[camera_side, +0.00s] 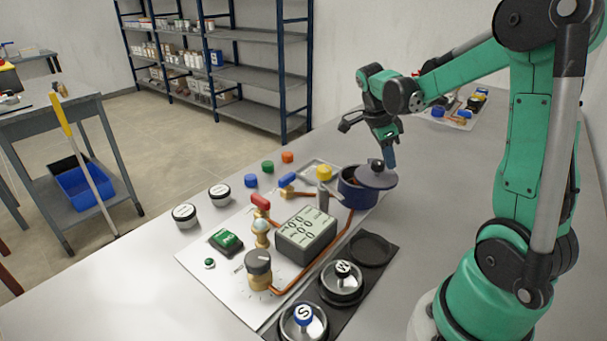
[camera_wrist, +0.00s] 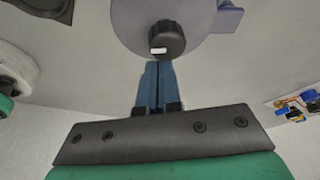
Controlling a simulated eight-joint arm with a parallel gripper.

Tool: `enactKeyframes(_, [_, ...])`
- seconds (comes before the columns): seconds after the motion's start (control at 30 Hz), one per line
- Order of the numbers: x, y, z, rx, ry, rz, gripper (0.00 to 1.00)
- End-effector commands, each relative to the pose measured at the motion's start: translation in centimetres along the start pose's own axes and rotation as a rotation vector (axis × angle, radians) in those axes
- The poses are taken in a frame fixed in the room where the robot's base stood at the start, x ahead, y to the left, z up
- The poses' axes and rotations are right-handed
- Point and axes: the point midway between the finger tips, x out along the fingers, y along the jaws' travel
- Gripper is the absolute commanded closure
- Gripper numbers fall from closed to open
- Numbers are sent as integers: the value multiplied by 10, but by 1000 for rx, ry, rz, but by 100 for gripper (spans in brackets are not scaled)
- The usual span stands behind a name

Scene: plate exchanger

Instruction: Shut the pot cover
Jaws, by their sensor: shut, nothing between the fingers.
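The dark blue pot (camera_side: 352,194) stands at the back of the white board. Its grey cover (camera_side: 384,180) with a black knob (camera_side: 375,164) lies off-centre to the right, and part of the pot's inside shows at the left. My gripper (camera_side: 391,160) is low beside the knob, on its right, with its blue fingers shut and empty. In the wrist view the closed fingers (camera_wrist: 157,85) point at the black knob (camera_wrist: 166,38) on the cover (camera_wrist: 135,14). Whether the fingertips touch the knob, I cannot tell.
A grey display box (camera_side: 306,235), copper pipe and valves stand in front of the pot. Coloured caps lie to the left. The table right of the pot is clear.

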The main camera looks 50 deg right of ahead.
Motion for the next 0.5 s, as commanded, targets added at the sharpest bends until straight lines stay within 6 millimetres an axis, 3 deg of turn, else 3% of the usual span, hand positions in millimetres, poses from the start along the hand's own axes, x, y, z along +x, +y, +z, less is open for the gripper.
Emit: enactKeyframes(0.5, [-9, -4, 26, -3, 0, 0, 100])
